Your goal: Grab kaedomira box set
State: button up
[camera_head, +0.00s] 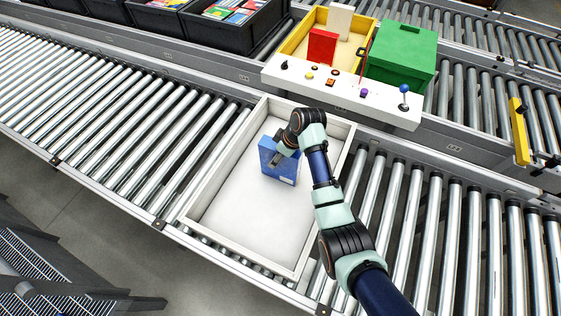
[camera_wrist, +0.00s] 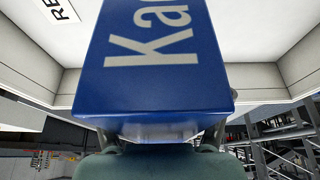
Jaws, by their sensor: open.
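The kaedomira box set is a blue box (camera_head: 269,169) standing in a white tray (camera_head: 236,249), towards its back half. In the wrist view the blue box (camera_wrist: 165,85) fills the middle, with large white letters starting "Kae"; the rest of the word is cut off. My gripper (camera_head: 278,159) is at the box, reaching it from above in the head view. Its fingers show at both sides of the box's near end in the wrist view and are open. Whether they touch the box cannot be told. My wrist hides part of the box.
Black crates (camera_head: 235,40) stand at the back left.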

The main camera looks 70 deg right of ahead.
jog(key=shift+c, duration=0.3)
grip_shut()
jog(key=shift+r, duration=0.15)
